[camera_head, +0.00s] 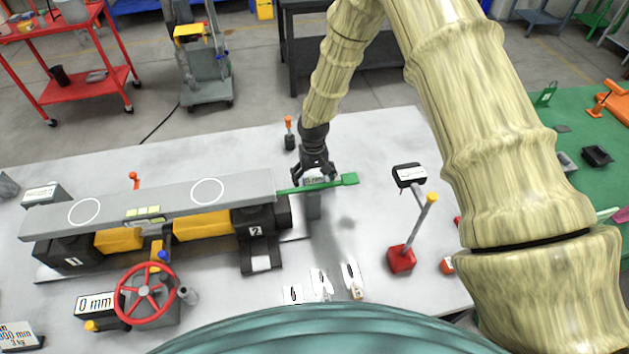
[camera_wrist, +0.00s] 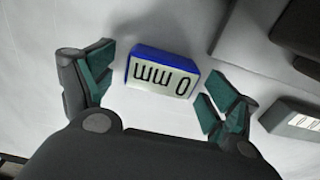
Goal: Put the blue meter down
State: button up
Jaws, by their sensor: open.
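The blue meter (camera_wrist: 163,75) shows in the wrist view as a blue block with a pale face reading "0 mm", seen upside down. It lies between the spread fingers of my gripper (camera_wrist: 162,95), with a visible space on both sides. In the head view my gripper (camera_head: 316,176) points down at the right end of the long grey beam, by a green bar (camera_head: 330,185). A pale display with "mm" shows under the fingers there, mostly hidden. I cannot tell exactly what the meter rests on.
The grey beam (camera_head: 160,201) lies across black jacks marked 1 and 2. A red handwheel (camera_head: 145,293) and a "0 mm" display (camera_head: 99,304) stand in front. A red-based stand (camera_head: 402,259) is at right. Small tags (camera_head: 322,285) lie at the front. The back table top is mostly clear.

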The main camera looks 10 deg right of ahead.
jog(key=shift+f, duration=0.25)
jog(key=c, duration=1.2)
jog(key=shift+c, duration=0.7)
jog(key=shift+r, duration=0.1)
